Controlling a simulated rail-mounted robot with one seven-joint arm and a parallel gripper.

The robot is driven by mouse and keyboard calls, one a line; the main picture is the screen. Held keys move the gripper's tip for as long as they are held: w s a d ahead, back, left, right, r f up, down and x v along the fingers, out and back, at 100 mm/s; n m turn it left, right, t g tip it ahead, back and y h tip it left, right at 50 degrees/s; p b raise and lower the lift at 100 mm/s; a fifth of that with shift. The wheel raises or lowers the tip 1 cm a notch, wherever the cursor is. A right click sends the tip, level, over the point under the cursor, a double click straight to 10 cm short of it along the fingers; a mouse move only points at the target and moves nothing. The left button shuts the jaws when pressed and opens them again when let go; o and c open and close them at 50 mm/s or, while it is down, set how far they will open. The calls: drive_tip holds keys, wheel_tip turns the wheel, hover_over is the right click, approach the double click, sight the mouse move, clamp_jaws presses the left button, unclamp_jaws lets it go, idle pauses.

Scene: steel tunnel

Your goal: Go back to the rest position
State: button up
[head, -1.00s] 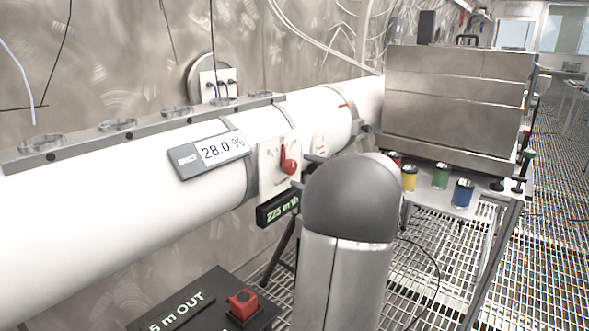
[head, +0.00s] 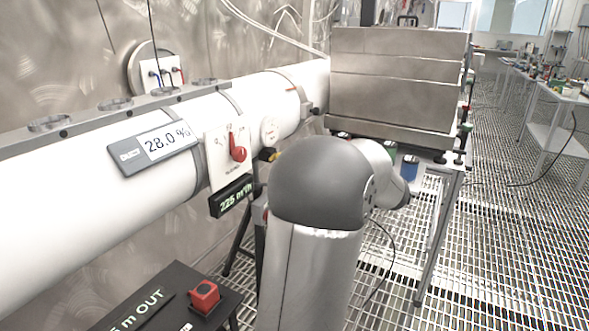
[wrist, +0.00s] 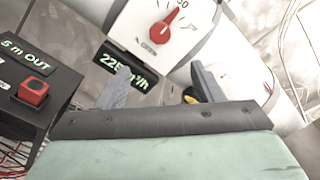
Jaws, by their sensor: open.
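My gripper (wrist: 161,85) is open and empty in the wrist view, its two grey fingers spread apart. It points toward the white pipe (wrist: 215,50), with the red rotary knob (wrist: 163,27) and the green-lit flow display (wrist: 122,70) beyond the fingers. No contact with them is visible. In the head view my arm stands bent in front of the pipe (head: 60,215), and the gripper is largely hidden behind it. The knob (head: 237,148) and the flow display (head: 231,196) show just left of my arm.
A black box with a red button (head: 204,296) is at lower left; the button also shows in the wrist view (wrist: 33,92). A steel box (head: 395,80) stands on a table behind my arm, with a blue cup (head: 410,168). Open grating floor (head: 510,250) lies to the right.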

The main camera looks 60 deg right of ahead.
drive_tip(key=shift+w, duration=0.1)
drive_tip(key=w+a+n+g+y+p, duration=0.4)
drive_tip(key=w+a, duration=0.3)
drive_tip(key=a, duration=0.6)
drive_tip(key=w+a+n+g+y+p, duration=0.35)
drive_tip(key=w+a+n+g, duration=0.2)
drive_tip(key=a, duration=0.75)
drive_tip(key=s+a+n+g+h+p, duration=0.3)
drive_tip(key=s+a+n+g+p, duration=0.1)
drive_tip(key=a+n, duration=0.5)
drive_tip(key=s+a+f+n+g+h+p, duration=0.1)
drive_tip(key=s+a+n+g+h+p, duration=0.3)
drive_tip(key=a+n, duration=0.5)
drive_tip(key=s+a+p, duration=0.2)
drive_tip(key=s+a, duration=0.1)
drive_tip(key=a, duration=0.1)
drive_tip(key=shift+p, duration=0.3)
drive_tip(key=shift+f, duration=0.1)
